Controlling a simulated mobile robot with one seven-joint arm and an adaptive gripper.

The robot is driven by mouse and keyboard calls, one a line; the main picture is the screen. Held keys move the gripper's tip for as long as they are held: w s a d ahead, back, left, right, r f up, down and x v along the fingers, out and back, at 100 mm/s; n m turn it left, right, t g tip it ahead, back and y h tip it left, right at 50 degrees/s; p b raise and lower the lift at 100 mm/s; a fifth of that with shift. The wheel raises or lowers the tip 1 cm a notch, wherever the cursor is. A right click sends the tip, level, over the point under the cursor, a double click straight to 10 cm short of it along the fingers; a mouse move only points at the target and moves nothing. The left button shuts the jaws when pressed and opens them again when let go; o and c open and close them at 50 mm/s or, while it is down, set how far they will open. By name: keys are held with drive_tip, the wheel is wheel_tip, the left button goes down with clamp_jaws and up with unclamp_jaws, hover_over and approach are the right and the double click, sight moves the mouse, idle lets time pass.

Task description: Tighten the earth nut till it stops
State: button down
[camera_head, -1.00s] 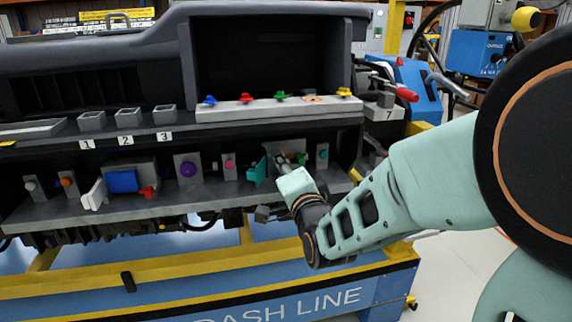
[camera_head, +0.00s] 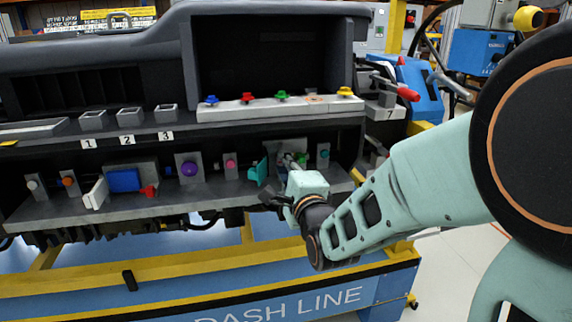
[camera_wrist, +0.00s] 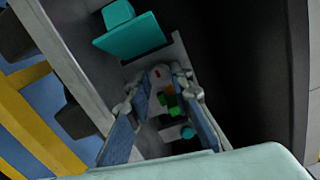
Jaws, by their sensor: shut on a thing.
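My gripper (camera_head: 290,162) reaches into the lower shelf of the dashboard module, between a teal plate and a small teal knob (camera_head: 323,153). In the wrist view, my gripper's two fingers (camera_wrist: 162,80) close in around a small fitting with a white round end and orange and green parts. I take the small green part (camera_wrist: 170,102) to be the earth nut. It sits between the fingers, and the exact contact is hard to see. In the head view my gripper and wrist hide the nut.
The teal plate (camera_wrist: 131,32) stands close beside the fingers; it also shows in the head view (camera_head: 258,171). A pink knob (camera_head: 230,164) and a purple knob (camera_head: 189,168) are farther left.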

drive_tip(key=shift+a+r, duration=0.1)
drive_tip(key=shift+r, duration=0.1)
drive_tip(key=c, duration=1.7)
unclamp_jaws()
drive_tip(key=shift+f, duration=0.1)
